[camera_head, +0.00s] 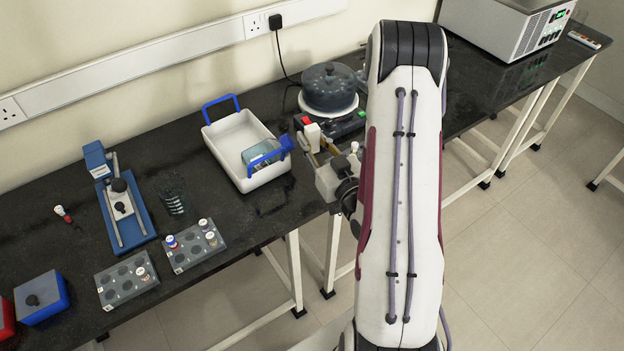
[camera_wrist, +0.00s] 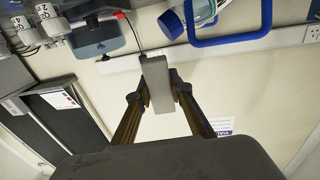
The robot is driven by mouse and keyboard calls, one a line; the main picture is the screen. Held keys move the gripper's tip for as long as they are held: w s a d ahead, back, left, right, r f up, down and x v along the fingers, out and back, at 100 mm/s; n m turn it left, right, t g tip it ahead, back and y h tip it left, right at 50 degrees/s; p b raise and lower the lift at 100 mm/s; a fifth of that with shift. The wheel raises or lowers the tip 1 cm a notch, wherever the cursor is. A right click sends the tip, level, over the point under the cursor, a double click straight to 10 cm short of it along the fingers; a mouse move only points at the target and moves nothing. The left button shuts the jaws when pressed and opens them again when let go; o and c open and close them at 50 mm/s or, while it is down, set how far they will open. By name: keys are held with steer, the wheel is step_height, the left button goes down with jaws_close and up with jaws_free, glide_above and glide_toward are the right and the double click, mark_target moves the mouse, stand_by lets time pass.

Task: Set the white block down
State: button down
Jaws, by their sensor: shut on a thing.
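The white block (camera_wrist: 157,82) is clasped between the two brown fingers of my gripper (camera_wrist: 158,97) in the wrist view, where its shaded side looks grey. In the head view the white block (camera_head: 313,136) shows upright at the tips of my gripper (camera_head: 315,149). It is to the right of the white tray and in front of the round dark pot. My gripper reaches in from the right, with part of it hidden by my arm. Whether the block's underside touches anything is hidden.
A white tray (camera_head: 223,135) with blue handles stands left of the block. A dark pot (camera_head: 330,87) and a black device with a green display (camera_head: 349,123) are close behind it. Sample racks (camera_head: 126,281) and a blue-based holder (camera_head: 126,222) stand further left. The bench's front edge is near.

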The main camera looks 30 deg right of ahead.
steer(key=shift+f, duration=2.9)
steer(key=shift+f, duration=1.9)
steer(key=shift+f, duration=0.6)
steer(key=c, duration=1.8)
jaws_free()
steer(key=shift+r, duration=0.1)
